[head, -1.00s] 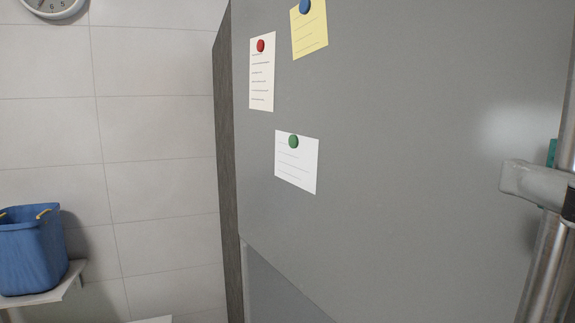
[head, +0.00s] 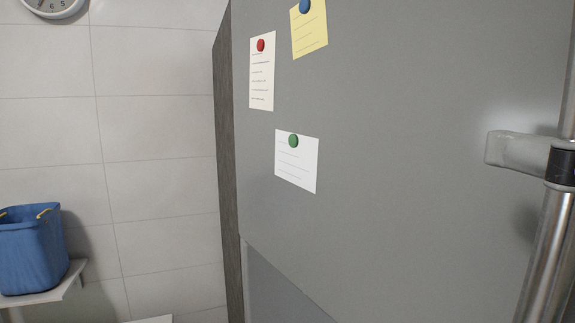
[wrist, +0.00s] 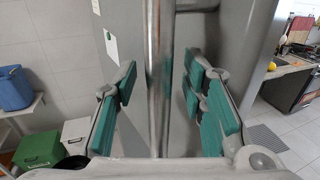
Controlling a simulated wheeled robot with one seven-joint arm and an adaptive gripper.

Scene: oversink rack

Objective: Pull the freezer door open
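The grey freezer door (head: 400,110) fills most of the head view, with paper notes and magnets on it. I see no clear gap at its edge. Its metal bar handle (head: 545,255) stands upright at the right edge. In the wrist view my gripper (wrist: 162,75) is open, with teal pads on both sides. The handle (wrist: 155,110) runs upright between the fingers, with gaps to the pads. Whether the handle lies within fingertip depth is hard to tell.
A blue basket (head: 32,250) sits on a wall shelf (head: 45,295) at left. Green (wrist: 38,150) and white (wrist: 75,135) bins stand low at left in the wrist view. A stove (wrist: 295,78) and open floor (wrist: 290,125) are at right.

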